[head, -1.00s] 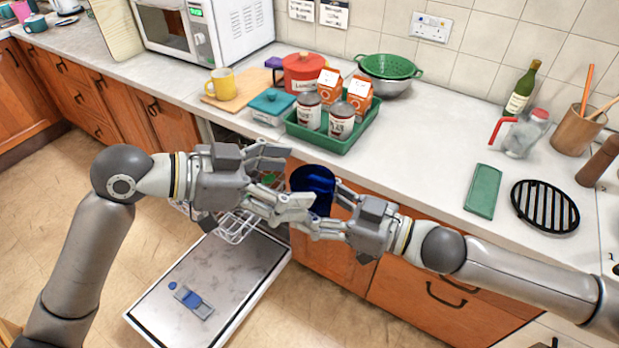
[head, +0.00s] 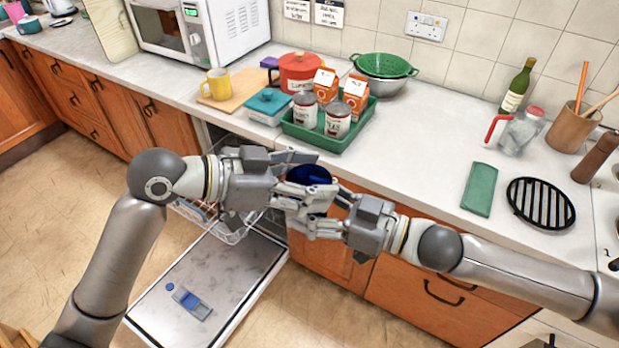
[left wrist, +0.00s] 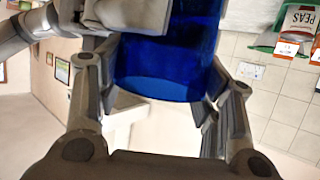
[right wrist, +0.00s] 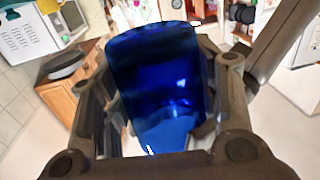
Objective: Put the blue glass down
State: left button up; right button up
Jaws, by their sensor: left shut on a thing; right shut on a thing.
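The blue glass (head: 309,175) is held in the air in front of the counter, above the open dishwasher's right side. My left gripper (head: 300,192) and my right gripper (head: 322,212) meet at it from either side and hide most of it in the head view. In the left wrist view the blue glass (left wrist: 170,65) sits between the left fingers, which are shut on it. In the right wrist view the glass (right wrist: 160,85) fills the space between the right fingers, which are also shut on it.
The dishwasher door (head: 205,295) lies open below, with a blue item (head: 192,302) on it and a wire rack (head: 232,232) behind. A green tray (head: 325,140) holds tins and cartons on the counter. The counter (head: 420,150) is clear between the tray and the green cloth (head: 479,188).

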jog(key=o, duration=1.3)
